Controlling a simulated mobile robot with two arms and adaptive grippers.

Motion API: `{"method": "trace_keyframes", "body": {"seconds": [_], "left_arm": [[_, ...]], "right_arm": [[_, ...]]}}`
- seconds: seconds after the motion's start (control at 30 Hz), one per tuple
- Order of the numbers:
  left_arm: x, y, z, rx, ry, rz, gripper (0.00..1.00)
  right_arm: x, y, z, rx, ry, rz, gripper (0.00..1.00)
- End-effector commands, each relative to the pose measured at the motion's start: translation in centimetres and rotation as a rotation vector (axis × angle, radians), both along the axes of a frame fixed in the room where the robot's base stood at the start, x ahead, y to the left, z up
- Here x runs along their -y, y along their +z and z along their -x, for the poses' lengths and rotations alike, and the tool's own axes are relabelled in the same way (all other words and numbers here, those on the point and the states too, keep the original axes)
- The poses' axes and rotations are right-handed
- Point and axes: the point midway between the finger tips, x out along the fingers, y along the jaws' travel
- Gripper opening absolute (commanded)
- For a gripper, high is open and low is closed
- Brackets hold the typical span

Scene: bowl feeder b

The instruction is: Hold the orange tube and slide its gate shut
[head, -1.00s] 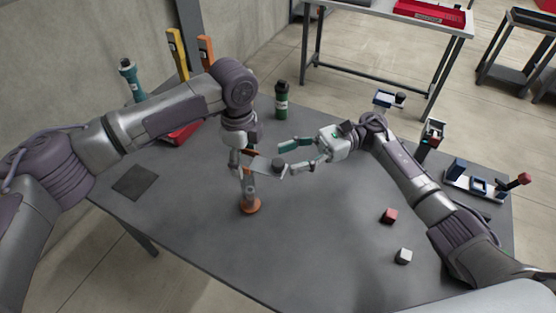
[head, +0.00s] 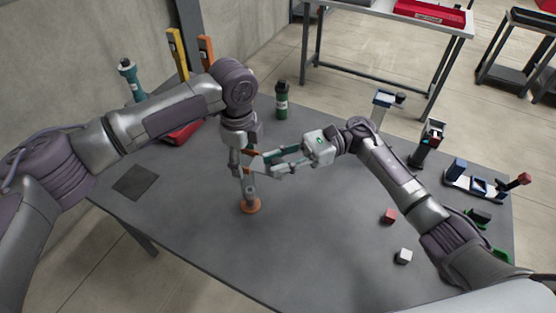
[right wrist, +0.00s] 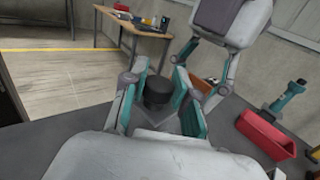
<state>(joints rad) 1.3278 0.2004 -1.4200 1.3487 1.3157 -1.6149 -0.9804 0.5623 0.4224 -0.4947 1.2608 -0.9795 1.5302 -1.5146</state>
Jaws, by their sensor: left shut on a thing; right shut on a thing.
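The orange tube (head: 250,207) stands upright on the table, with an orange foot and a clear lower stem. My left gripper (head: 243,158) comes from above and is shut on its upper part, hiding much of it. The gate (right wrist: 150,117) is a light flat plate with a dark round knob (right wrist: 158,91), seen in the right wrist view. My right gripper (head: 262,164) reaches in from the right, close beside the tube and my left gripper. Its teal-lined fingers are shut on the gate's knob. How far the plate sits inside the tube is hidden by the fingers.
A green bottle (head: 282,101) stands behind. A red cube (head: 388,216) and a white cube (head: 403,256) lie at front right. The table front is clear.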

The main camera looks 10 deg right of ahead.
Motion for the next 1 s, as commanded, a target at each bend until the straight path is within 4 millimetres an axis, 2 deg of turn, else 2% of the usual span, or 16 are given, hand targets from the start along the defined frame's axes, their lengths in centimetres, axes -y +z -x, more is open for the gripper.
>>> {"method": "trace_keyframes", "body": {"seconds": [0.23,0.53,0.8,0.83,1.0], "left_arm": [[0.0,0.0,0.0,0.000,-0.001,0.000,0.00],[0.1,0.0,0.1,-0.001,-0.002,0.000,0.00],[0.2,0.0,0.2,-0.002,-0.005,0.002,0.00],[0.2,0.0,0.2,-0.003,-0.005,0.003,0.00],[0.2,0.0,0.2,-0.002,-0.004,0.002,0.00]], "right_arm": [[-0.2,0.0,-0.2,0.001,-0.001,0.000,0.00],[-3.7,0.1,-2.3,0.002,-0.003,0.000,0.00],[-3.9,0.1,-2.4,0.002,-0.003,0.000,0.00],[-3.9,0.1,-2.4,0.002,-0.003,0.000,0.30],[-3.8,0.1,-2.3,0.003,-0.002,-0.001,0.55]]}}
